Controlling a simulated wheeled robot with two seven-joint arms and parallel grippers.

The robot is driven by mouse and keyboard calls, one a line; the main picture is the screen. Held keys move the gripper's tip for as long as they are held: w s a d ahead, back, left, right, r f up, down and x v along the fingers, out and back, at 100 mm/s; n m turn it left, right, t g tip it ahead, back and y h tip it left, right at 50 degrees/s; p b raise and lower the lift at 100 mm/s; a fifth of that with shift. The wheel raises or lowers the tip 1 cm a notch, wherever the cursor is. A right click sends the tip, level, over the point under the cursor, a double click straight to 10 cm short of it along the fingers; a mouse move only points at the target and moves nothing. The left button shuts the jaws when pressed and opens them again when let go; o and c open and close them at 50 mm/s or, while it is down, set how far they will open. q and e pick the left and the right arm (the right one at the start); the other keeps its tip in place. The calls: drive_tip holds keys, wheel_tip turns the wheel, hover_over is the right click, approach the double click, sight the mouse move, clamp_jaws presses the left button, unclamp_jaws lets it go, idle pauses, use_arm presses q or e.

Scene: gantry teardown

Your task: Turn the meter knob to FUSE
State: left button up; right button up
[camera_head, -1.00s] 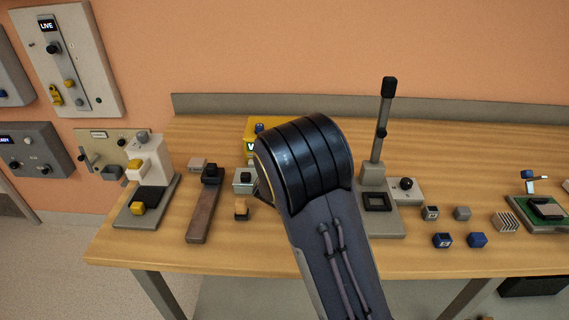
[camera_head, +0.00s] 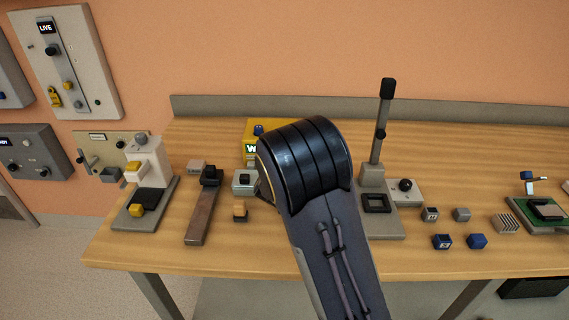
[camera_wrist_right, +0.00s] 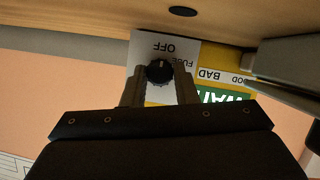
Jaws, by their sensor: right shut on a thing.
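The yellow meter (camera_head: 252,130) stands at the back of the bench, mostly hidden behind my right arm in the head view. In the right wrist view its grey dial plate (camera_wrist_right: 145,48) appears upside down, with OFF and FUSE lettering. The black meter knob (camera_wrist_right: 159,74) sits on that plate, with a pale mark on its side toward OFF. My right gripper (camera_wrist_right: 161,69) is shut on the knob, one finger on each side. A green panel (camera_wrist_right: 222,96) and a BAD label show beside the dial; the panel's text is partly cut off. My left gripper is not in view.
A tall lever stand (camera_head: 375,175) is right of my arm. Left of it are a grey box (camera_head: 243,181), a brown bar tool (camera_head: 203,210) and a white press (camera_head: 147,165). Several small blocks and a green board (camera_head: 545,215) lie at right.

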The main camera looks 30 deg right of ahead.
drive_tip(key=shift+s+d+f+m+t+y+b, duration=0.1)
drive_tip(key=shift+f+m+t+y+b, duration=0.2)
drive_tip(key=shift+m+b, duration=0.65)
drive_tip(key=m+t+y+b, duration=0.1)
drive_tip(key=b, duration=0.3)
drive_tip(key=m+y+b, duration=0.1)
drive_tip(key=m+b, duration=0.1)
drive_tip(key=b, duration=0.2)
drive_tip(key=m+t+y+b, duration=0.1)
drive_tip(key=m+b, duration=0.1)
drive_tip(key=b, duration=0.2)
drive_tip(key=shift+s+d+m+t+b, duration=0.15)
drive_tip(key=shift+d+m+t+b, duration=0.1)
drive_tip(key=shift+t+b, duration=0.1)
drive_tip(key=shift+r+m+y+b, duration=0.1)
drive_tip(key=shift+m+y+b, duration=0.3)
drive_tip(key=shift+b, duration=0.35)
drive_tip(key=o, duration=1)
drive_tip(key=shift+s+r, duration=0.1)
drive_tip(key=shift+r, duration=0.05)
